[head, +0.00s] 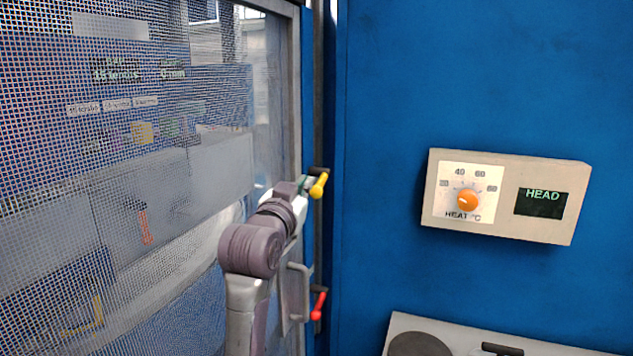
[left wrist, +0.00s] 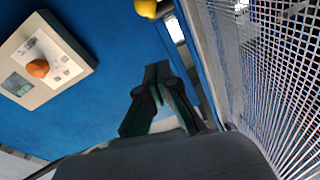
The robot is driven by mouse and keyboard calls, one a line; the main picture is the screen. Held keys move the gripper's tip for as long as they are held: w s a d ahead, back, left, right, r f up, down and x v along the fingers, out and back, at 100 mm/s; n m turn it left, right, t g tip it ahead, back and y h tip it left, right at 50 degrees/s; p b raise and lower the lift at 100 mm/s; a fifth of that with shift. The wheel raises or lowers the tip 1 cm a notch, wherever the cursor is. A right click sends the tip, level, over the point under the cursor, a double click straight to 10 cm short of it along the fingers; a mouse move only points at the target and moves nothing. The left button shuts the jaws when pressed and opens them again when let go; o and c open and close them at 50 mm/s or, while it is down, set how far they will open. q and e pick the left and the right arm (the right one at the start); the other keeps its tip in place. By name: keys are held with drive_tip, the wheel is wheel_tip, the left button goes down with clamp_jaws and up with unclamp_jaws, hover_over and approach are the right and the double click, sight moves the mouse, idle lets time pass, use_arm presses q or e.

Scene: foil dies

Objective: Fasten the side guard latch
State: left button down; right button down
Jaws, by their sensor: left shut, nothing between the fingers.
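The side guard is a mesh door (head: 120,180) in a grey metal frame at the left, and its mesh also fills the right of the left wrist view (left wrist: 275,60). At the door's right edge is a lever with a yellow grip (head: 319,186), and below it one with a red grip (head: 319,305). Which lever is the guard's latch I cannot tell. My left gripper (head: 307,182) is beside the yellow lever, partly hidden by my wrist. In the left wrist view the gripper (left wrist: 158,70) is shut and empty, with the yellow grip (left wrist: 146,8) beyond its tips.
A grey door handle (head: 299,292) stands out below my wrist. A beige heat control box (head: 507,196) with an orange knob juts from the blue panel (head: 480,80) at right. A grey unit (head: 455,335) sits at the bottom right. The blue panel between is bare.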

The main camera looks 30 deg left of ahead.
use_arm(q)
drive_tip(key=r+p, duration=0.1)
drive_tip(key=p, duration=0.3)
hover_over(316, 192)
drive_tip(key=s+d, duration=0.1)
drive_tip(key=f, duration=0.1)
drive_tip(key=f+p, duration=0.1)
drive_tip(key=w+a+f, duration=0.1)
drive_tip(key=shift+f+p, duration=0.3)
drive_tip(key=shift+f, duration=0.1)
